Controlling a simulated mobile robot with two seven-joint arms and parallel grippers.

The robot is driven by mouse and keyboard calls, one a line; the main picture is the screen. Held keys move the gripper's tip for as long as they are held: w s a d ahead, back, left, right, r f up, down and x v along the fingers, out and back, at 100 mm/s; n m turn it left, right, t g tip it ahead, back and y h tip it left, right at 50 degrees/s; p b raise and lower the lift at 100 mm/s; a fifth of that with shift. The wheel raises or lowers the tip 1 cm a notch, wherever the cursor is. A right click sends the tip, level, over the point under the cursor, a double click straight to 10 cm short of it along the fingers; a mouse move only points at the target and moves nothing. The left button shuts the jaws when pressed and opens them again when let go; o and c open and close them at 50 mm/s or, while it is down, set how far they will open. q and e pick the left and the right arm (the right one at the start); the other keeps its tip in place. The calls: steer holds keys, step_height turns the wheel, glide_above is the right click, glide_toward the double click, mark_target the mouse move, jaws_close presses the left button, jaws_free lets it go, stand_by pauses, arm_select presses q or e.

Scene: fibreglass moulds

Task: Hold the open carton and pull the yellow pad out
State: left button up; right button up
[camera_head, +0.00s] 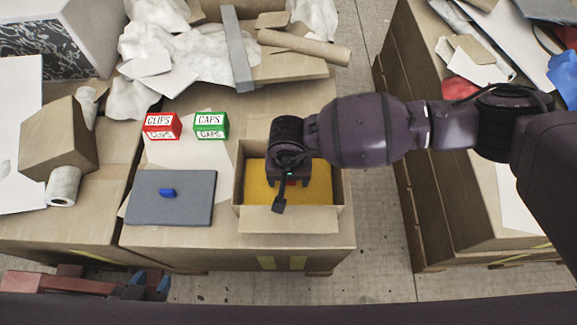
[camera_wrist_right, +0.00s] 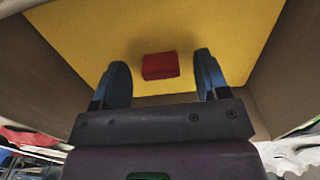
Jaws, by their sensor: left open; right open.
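The open carton (camera_head: 240,180) stands at the front right of the near table, its front flap folded outward. The yellow pad (camera_head: 318,185) lies inside it. A red block (camera_wrist_right: 160,66) sits on the pad (camera_wrist_right: 215,25) in the right wrist view. My right gripper (camera_head: 290,181) reaches down into the carton over the pad. In the wrist view its blue fingers (camera_wrist_right: 160,82) are open on either side of the red block, with gaps; contact with the pad cannot be told.
A grey board (camera_head: 190,205) with a blue piece (camera_head: 167,193) lies left of the carton. A red CLIPS box (camera_head: 161,125) and a green CAPS box (camera_head: 210,125) stand behind it. Scrap and a cardboard tube (camera_head: 305,47) fill the back. Another table (camera_head: 450,200) stands right, across a gap.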

arm_select(q)
steer(key=shift+w, duration=0.15)
arm_select(e)
steer(key=shift+f, duration=0.35)
steer(key=c, duration=0.9)
arm_select(q)
steer(key=shift+c, duration=0.4)
arm_select(e)
steer(key=shift+c, duration=0.6)
arm_select(q)
steer(key=shift+s, duration=0.2)
